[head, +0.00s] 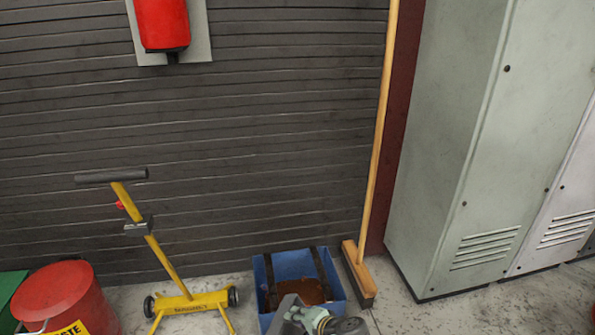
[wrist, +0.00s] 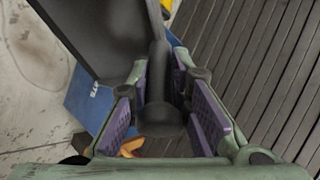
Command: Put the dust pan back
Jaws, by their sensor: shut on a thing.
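The dust pan (wrist: 105,38) is dark grey. In the wrist view its broad pan fills the upper left, and its handle runs down between the purple finger pads. My gripper (wrist: 163,112) is shut on that handle. In the head view only the upper part of my gripper (head: 316,319) shows at the bottom edge, in front of the blue bin (head: 335,290). A grey piece beside it there may be the dust pan. The blue bin stands on the floor by the wall, with dark straps and something brown inside. It also shows in the wrist view (wrist: 88,100), partly hidden behind the dust pan.
A broom (head: 358,272) leans on the wall just right of the bin. A yellow wheeled stand (head: 190,301) is to its left. A red waste can (head: 62,297) is at far left. Grey-green cabinets (head: 455,150) stand at right. Bare floor lies between broom and cabinets.

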